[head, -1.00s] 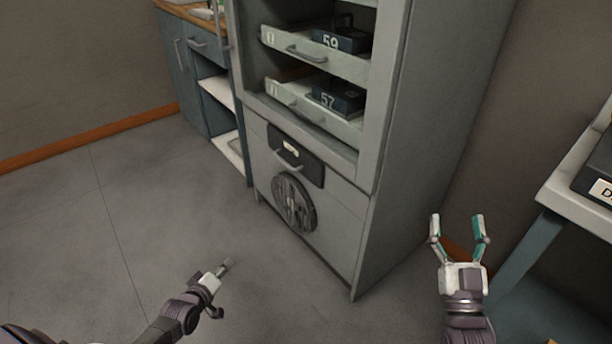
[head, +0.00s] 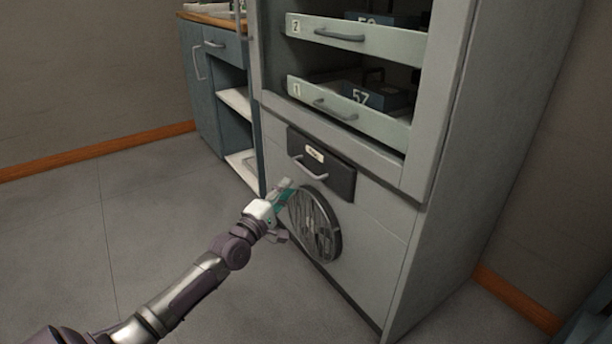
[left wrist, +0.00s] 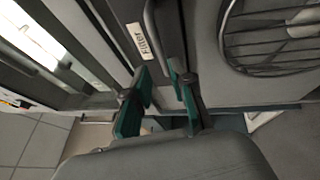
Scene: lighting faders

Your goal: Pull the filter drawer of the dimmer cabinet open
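The filter drawer (head: 338,178) is a dark panel low on the front of the grey dimmer cabinet (head: 385,232), with a pale label and a bar handle (head: 311,172). It looks shut. In the left wrist view its label reads "Filter" (left wrist: 141,41), and the handle (left wrist: 151,22) runs beside it. My left gripper (head: 284,188) is just left of and below the handle in the head view. In the left wrist view its two teal-padded fingers (left wrist: 160,78) are apart and empty, with the handle just beyond their tips. My right gripper is out of view.
A round fan grille (head: 315,224) is just below the drawer. Numbered trays (head: 350,120) with dark boxes sit above it. A blue bench with open shelves (head: 208,90) stands at the left. The floor (head: 120,215) in front is clear.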

